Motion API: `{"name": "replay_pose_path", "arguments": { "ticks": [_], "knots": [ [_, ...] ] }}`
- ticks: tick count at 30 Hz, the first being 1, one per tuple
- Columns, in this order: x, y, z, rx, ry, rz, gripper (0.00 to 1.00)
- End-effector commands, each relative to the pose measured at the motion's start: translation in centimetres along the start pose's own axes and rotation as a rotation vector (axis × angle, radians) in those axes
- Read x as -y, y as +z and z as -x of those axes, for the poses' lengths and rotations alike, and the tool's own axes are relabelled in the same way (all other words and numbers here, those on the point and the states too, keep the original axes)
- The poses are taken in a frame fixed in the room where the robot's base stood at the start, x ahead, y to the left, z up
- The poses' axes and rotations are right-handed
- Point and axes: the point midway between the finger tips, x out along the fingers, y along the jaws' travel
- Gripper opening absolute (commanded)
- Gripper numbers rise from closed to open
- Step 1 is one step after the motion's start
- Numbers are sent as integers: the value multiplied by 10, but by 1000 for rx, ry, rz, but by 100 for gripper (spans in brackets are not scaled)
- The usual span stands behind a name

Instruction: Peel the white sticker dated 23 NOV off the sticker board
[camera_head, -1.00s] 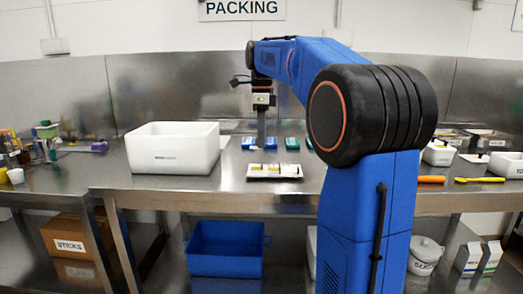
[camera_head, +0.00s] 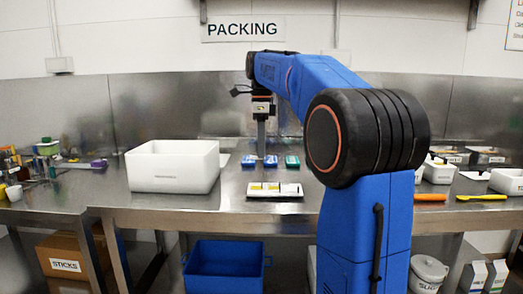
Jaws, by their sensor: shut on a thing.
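The sticker board (camera_head: 283,196) is a small white tray-like board near the front of the steel table. It carries white and yellow patches with dark marks, too small for any date to be read. My gripper (camera_head: 261,154) points down above the table, over or slightly behind the board, apart from it. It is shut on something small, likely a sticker. The held thing and its date cannot be made out at this size.
Two blue items (camera_head: 249,160) and a green one (camera_head: 292,161) lie behind the board. A large white bin (camera_head: 173,178) stands to the left. An orange-handled tool (camera_head: 431,197) and a yellow one (camera_head: 481,197) lie at the right.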

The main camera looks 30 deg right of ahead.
Motion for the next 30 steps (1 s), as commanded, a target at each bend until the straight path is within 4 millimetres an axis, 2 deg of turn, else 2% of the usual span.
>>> {"name": "replay_pose_path", "arguments": {
  "ticks": [30],
  "knots": [
    [0,0,24,0,0,0,2]
  ]
}}
